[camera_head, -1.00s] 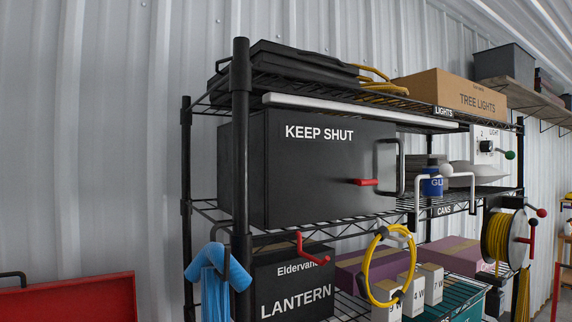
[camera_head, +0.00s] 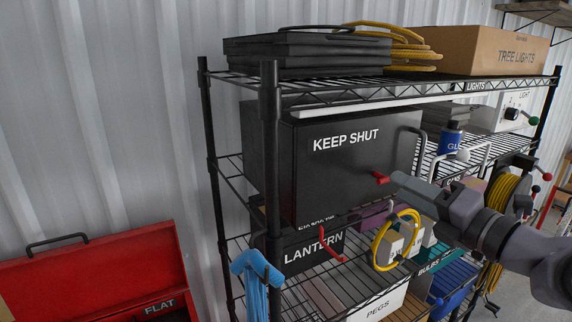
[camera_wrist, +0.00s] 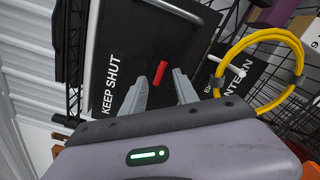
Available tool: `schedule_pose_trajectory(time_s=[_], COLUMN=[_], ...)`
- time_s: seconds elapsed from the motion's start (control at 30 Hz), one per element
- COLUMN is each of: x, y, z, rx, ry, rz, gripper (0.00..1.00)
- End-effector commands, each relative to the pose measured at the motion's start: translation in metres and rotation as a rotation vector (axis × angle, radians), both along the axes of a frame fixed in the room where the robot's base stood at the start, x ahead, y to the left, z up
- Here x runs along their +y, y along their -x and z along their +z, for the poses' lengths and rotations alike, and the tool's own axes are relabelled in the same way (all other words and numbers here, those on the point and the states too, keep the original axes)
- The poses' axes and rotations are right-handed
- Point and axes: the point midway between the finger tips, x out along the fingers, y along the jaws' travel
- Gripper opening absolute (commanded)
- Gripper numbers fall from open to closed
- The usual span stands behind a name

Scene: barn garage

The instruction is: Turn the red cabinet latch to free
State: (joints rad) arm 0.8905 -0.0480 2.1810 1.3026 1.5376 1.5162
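The dark grey cabinet (camera_head: 335,180) marked KEEP SHUT stands on the middle shelf, its door closed. Its red latch (camera_head: 381,178) is a short lever on the door front, beside the grey bar handle (camera_head: 415,150). My gripper (camera_head: 393,179) comes in from the right, its fingertips close to the latch. In the wrist view the fingers are spread, and the red latch (camera_wrist: 160,73) shows between the tips with gaps on both sides. I cannot tell whether the tips reach past the latch. The cabinet door (camera_wrist: 150,40) fills the view beyond.
A yellow cable coil (camera_head: 396,240) and a red hook (camera_head: 325,244) hang below the cabinet. A blue bottle (camera_head: 452,138) and a white bracket (camera_head: 470,155) stand to its right. An open red toolbox (camera_head: 90,270) is at lower left.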

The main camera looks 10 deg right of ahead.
Motion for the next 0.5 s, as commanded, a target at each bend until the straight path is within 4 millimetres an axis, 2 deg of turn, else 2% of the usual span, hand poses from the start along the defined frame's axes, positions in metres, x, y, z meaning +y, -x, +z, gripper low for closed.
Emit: schedule_pose_trajectory(time_s=[0.1,0.2,0.5], x=[0.008,0.012,0.014], y=[-0.020,-0.031,-0.038], z=[0.002,0.001,0.000], rx=[0.001,0.001,0.000], ry=[0.000,0.000,0.002], rz=[0.003,0.001,-0.001], gripper=[0.36,0.36,0.36])
